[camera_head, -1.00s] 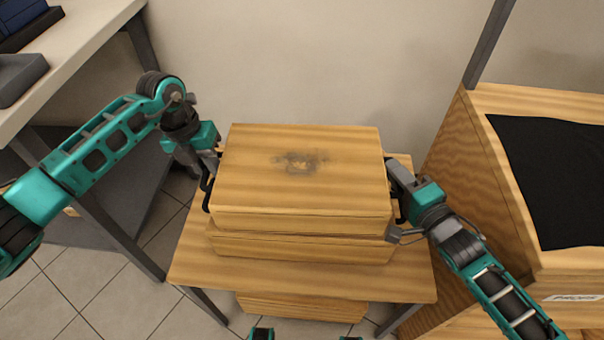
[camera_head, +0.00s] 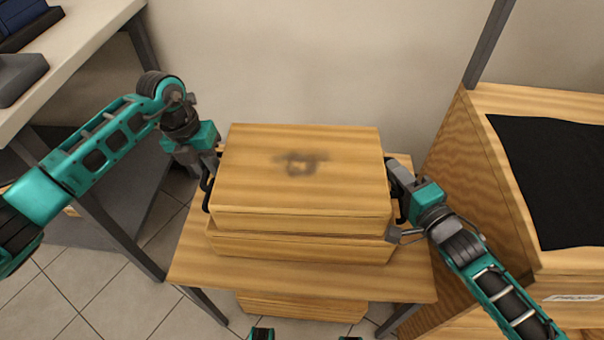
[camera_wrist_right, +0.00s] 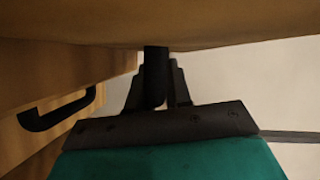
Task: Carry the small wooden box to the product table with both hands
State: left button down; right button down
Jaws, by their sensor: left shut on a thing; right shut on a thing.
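The small wooden box (camera_head: 300,180) is in the middle of the head view, level, with a dark smudge on its top. It is stacked above another wooden box (camera_head: 300,247); I cannot tell whether the two touch. My left gripper (camera_head: 210,172) is shut on the dark handle at the box's left side. My right gripper (camera_head: 397,192) is shut at the box's right side. I cannot identify the product table for certain.
The boxes are over a small wooden table (camera_head: 205,268). A pale bench (camera_head: 80,45) with dark items stands at left. A large wooden crate (camera_head: 500,185) with black cloth (camera_head: 555,180) stands close at right. The wall is behind. A lower handle (camera_wrist_right: 58,110) shows in the right wrist view.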

dwell(0.3)
